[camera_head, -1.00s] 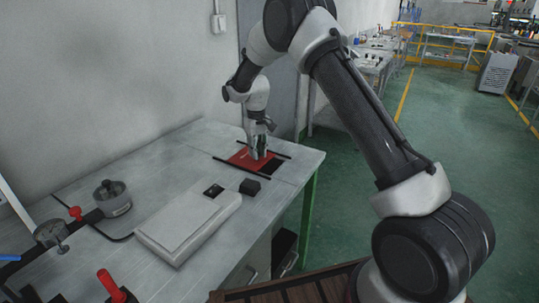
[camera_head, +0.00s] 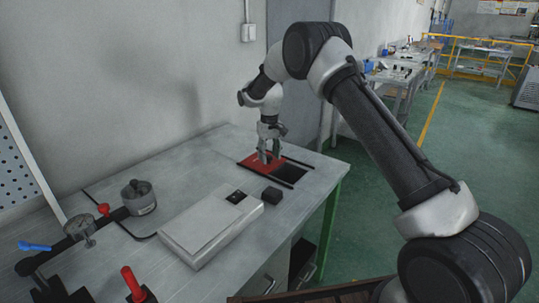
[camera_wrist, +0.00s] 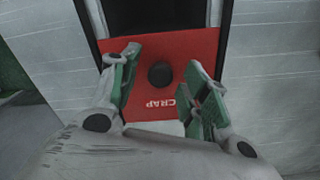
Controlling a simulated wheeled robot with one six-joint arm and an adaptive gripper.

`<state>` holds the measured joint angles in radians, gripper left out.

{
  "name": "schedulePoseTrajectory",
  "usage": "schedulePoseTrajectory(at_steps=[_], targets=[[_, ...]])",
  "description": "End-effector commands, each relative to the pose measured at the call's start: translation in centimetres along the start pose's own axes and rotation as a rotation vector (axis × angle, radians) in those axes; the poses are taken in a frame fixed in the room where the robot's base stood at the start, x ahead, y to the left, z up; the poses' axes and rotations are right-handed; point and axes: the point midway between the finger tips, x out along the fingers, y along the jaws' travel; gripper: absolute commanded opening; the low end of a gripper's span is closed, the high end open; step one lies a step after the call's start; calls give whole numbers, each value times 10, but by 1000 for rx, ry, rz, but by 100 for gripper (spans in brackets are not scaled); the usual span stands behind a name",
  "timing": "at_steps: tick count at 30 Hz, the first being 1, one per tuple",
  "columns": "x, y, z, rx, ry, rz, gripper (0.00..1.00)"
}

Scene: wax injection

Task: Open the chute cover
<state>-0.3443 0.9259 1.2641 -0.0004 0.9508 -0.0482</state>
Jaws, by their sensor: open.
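The chute cover is a red plate (camera_wrist: 188,52) with a black round knob (camera_wrist: 160,75) and white lettering, seen upside down in the wrist view. In the head view the red cover (camera_head: 251,164) lies on the table's far part, beside a dark chute opening (camera_head: 291,172) between two black rails. The dark opening also shows beyond the cover in the wrist view (camera_wrist: 160,15). My gripper (camera_head: 269,157) is over the cover, pointing down. In the wrist view its green-padded fingers (camera_wrist: 158,90) are apart, one on each side of the knob, with gaps between them and it.
A small black block (camera_head: 272,195) and a flat white device (camera_head: 210,226) stand on the grey table (camera_head: 315,206) near the chute. A metal pot (camera_head: 139,197) and red-handled tools (camera_head: 133,284) are at the left. The wall is close behind the table.

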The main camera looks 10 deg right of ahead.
Motion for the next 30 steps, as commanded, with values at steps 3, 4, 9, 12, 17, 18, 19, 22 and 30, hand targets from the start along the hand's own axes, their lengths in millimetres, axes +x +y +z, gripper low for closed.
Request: schedulePoseTrajectory(at_steps=[3,4,9,12,17,18,19,22,30], targets=[[-3,0,0,0,0,0,46],[-6,0,0,0,1,0,46],[-35,0,-1,0,4,0,46],[-59,0,-1,0,4,0,46],[-92,0,-1,0,3,0,46],[-98,0,0,0,2,0,46],[-103,0,-1,0,3,0,46],[-114,0,0,0,1,0,46],[-120,0,0,0,0,0,46]])
